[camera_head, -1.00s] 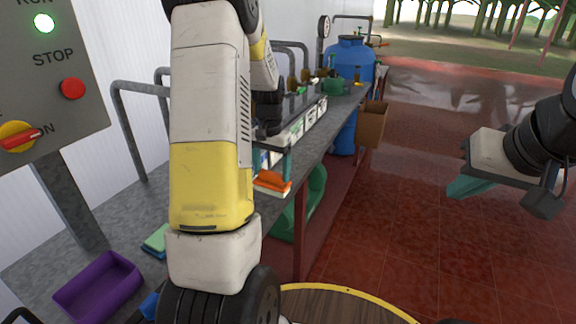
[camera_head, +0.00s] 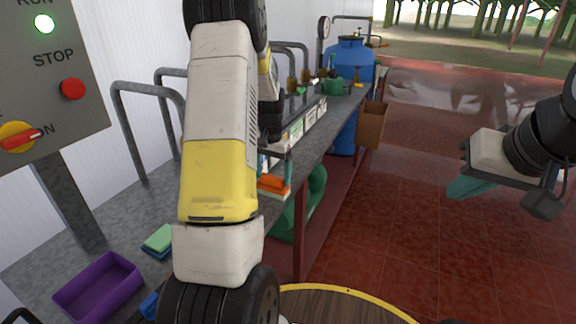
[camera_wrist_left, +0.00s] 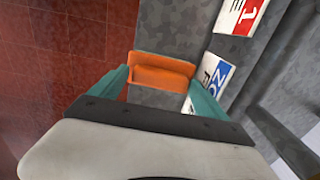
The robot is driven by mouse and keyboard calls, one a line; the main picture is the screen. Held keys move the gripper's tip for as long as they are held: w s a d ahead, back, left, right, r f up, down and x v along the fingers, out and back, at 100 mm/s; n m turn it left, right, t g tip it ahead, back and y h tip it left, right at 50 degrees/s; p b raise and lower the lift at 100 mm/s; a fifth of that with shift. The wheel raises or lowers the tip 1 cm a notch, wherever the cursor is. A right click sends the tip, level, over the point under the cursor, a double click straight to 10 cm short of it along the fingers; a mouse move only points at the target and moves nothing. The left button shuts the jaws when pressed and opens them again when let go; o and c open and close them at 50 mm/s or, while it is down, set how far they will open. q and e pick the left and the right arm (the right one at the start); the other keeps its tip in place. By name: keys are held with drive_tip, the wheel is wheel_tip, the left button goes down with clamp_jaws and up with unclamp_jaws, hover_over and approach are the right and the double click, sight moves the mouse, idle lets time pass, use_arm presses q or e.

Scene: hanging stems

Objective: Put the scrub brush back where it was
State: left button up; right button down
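An orange block-shaped scrub brush (camera_head: 272,186) shows at the bench's front edge in the head view. In the left wrist view the brush (camera_wrist_left: 163,71) lies between the teal fingertips of my left gripper (camera_wrist_left: 163,84). It fills the gap, and the fingers appear closed on its two ends. My left gripper (camera_head: 275,170) is partly hidden behind my arm in the head view. My right gripper (camera_head: 470,188) hangs over the red floor at the right, away from the bench. Its finger gap cannot be made out.
The grey bench (camera_head: 330,135) carries numbered labels (camera_wrist_left: 240,14), pipes and valves. A blue barrel (camera_head: 350,65), a brown bin (camera_head: 371,125) and a green hose or can (camera_head: 305,205) stand along it. A purple tray (camera_head: 98,288) and sponges (camera_head: 158,240) lie at the near left.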

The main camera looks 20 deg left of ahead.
sight(273, 177)
use_arm(q)
drive_tip(key=shift+r, duration=0.1)
wheel_tip(273, 177, up, 12)
drive_tip(key=s+d+r+t, duration=0.2)
drive_tip(key=s+d+r, duration=0.2)
drive_tip(key=s+r, duration=0.25)
drive_tip(key=s+d+r+t, duration=0.1)
drive_tip(key=s+d, duration=0.2)
drive_tip(key=s, duration=0.3)
drive_tip(key=s+d+r+t+h, duration=0.1)
drive_tip(key=s+d+r, duration=0.1)
drive_tip(key=s, duration=0.4)
drive_tip(key=s+d+r+n+t+h, duration=0.1)
drive_tip(key=s+d+t, duration=0.1)
drive_tip(key=s+d, duration=0.3)
drive_tip(key=shift+s+r, duration=0.35)
drive_tip(key=shift+s, duration=0.75)
drive_tip(key=shift+c, duration=0.3)
